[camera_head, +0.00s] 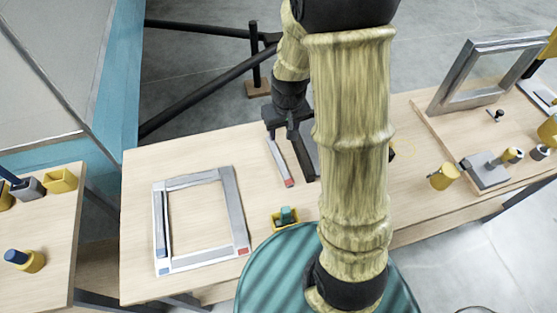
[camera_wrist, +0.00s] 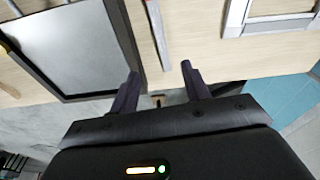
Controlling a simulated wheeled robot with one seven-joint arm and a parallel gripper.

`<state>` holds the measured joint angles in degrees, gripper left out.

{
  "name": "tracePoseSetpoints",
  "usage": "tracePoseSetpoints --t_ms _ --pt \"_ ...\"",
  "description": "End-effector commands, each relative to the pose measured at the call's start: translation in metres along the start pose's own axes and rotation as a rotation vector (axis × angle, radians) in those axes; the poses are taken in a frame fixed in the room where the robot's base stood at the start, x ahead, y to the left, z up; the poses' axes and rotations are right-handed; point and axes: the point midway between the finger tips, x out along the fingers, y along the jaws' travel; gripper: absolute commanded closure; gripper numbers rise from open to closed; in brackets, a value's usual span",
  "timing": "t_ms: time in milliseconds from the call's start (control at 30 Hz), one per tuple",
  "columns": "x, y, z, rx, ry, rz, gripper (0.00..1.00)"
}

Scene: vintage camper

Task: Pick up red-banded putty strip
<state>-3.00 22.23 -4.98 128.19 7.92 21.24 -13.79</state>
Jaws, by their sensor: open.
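The putty strip (camera_head: 279,160) is a thin grey bar with a red band at its near end. It lies on the wooden table, right of the window frame. In the wrist view the strip (camera_wrist: 157,32) runs from the top edge down to a point between and just beyond my fingertips; its red band is not clear there. My gripper (camera_wrist: 160,71) is open and empty, with one finger to each side of the strip's line. In the head view my gripper (camera_head: 281,128) is at the strip's far end, and my arm hides part of the table.
A dark-edged panel (camera_wrist: 75,50) lies close beside the strip. A grey window frame (camera_head: 240,215) with red and blue marked bars lies to the left. A yellow container (camera_head: 284,224) with a teal item is nearer. A yellow cup (camera_head: 443,177) stands right of my arm.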

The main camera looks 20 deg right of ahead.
Motion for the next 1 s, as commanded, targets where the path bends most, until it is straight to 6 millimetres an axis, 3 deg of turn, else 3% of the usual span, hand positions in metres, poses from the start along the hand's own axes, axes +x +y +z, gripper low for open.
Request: tracePoseSetpoints --t_ms 800,1000 --pt "0.103 0.0 0.001 0.002 -0.005 -0.001 0.53" --pt "0.12 0.0 0.001 0.001 -0.002 0.0 0.53"
